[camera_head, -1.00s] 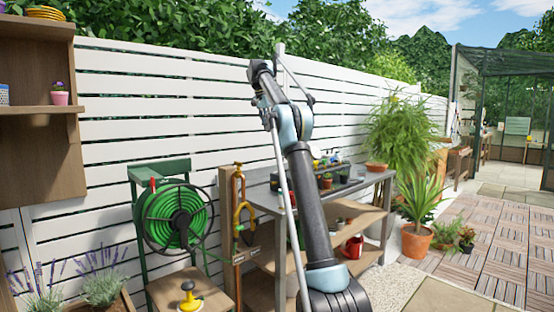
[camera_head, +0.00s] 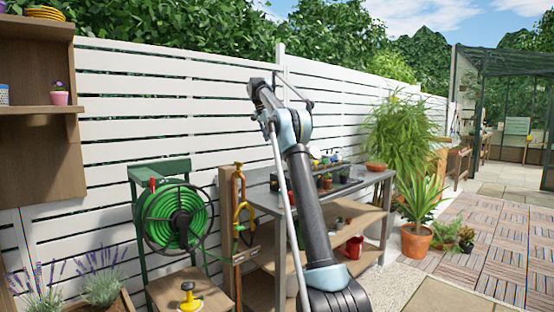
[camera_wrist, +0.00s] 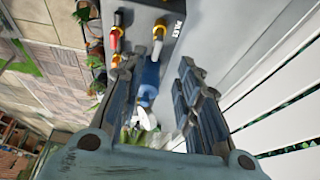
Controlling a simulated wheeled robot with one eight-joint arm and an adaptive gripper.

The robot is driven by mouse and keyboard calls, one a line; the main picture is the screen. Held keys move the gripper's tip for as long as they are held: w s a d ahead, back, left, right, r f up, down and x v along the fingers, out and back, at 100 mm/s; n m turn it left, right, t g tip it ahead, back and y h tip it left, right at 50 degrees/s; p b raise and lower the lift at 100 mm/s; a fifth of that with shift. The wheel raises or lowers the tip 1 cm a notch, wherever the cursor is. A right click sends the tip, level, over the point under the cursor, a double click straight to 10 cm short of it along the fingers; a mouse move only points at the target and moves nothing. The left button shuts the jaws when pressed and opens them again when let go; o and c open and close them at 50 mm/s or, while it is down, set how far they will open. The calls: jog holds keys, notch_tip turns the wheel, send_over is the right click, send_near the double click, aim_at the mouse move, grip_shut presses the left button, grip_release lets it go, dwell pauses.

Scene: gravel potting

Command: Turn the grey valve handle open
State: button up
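I cannot pick out a grey valve handle for certain in either view. A small yellow fitting with a dark upper part (camera_head: 189,297) stands on the wooden stool at the lower left in the head view; whether that part is the handle is too small to tell. My gripper (camera_wrist: 155,67) is open and empty in the wrist view, with its two fingers well apart. A blue object with a white end (camera_wrist: 148,82) shows beyond and between the fingers, apparently not gripped.
A green hose reel (camera_head: 175,218) stands left of the grey potting bench (camera_head: 262,200). The white slatted fence (camera_head: 130,100) runs behind them. Bottle-like items, one red and yellow (camera_wrist: 116,38), stand near the fingers in the wrist view. Paving (camera_head: 440,295) at right is open.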

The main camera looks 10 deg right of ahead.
jog(key=x, duration=1.1)
jog(key=shift+d+f, duration=0.1)
jog(key=shift+f, duration=0.3)
jog(key=shift+c, duration=0.2)
grip_shut()
